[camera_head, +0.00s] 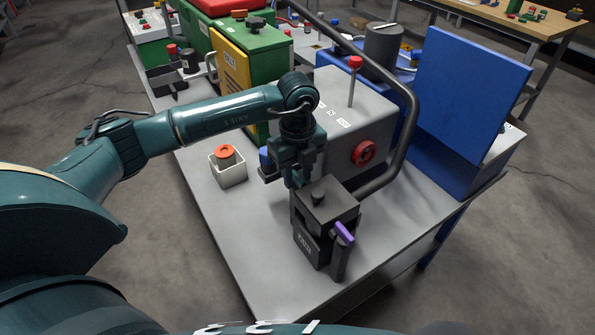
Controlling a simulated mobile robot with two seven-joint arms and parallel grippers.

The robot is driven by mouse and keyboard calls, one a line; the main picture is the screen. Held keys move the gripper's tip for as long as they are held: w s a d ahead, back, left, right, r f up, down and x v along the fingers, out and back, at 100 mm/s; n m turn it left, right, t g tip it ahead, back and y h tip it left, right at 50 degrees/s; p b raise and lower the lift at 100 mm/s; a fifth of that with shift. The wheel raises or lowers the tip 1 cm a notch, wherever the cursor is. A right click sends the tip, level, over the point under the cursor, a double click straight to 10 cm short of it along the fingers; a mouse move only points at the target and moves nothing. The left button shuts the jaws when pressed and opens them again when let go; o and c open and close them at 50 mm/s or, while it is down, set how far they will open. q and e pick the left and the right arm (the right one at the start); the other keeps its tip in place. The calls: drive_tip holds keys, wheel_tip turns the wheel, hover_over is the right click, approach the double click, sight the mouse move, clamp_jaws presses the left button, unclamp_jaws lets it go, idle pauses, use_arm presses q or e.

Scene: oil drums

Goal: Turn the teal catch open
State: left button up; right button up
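I cannot make out a teal catch in the head view; the gripper and arm may hide it. My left gripper (284,178) points down over the table, just behind a black box (310,235) with a knob on top and a purple lever (344,232) on its right side. The gripper is in front of a grey machine (338,118) with a red round knob (363,152). A small blue part (265,158) shows beside the gripper. The fingertips are small and dark, so I cannot tell whether they are open or touch anything. My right gripper is not in view.
A thick grey bar (407,120) arches right of the machine. A blue panel (468,95) stands at right, a green and yellow box (245,55) behind. The table's front left (230,240) is clear.

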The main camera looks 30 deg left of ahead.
use_arm(q)
drive_tip(key=c, duration=0.6)
clamp_jaws()
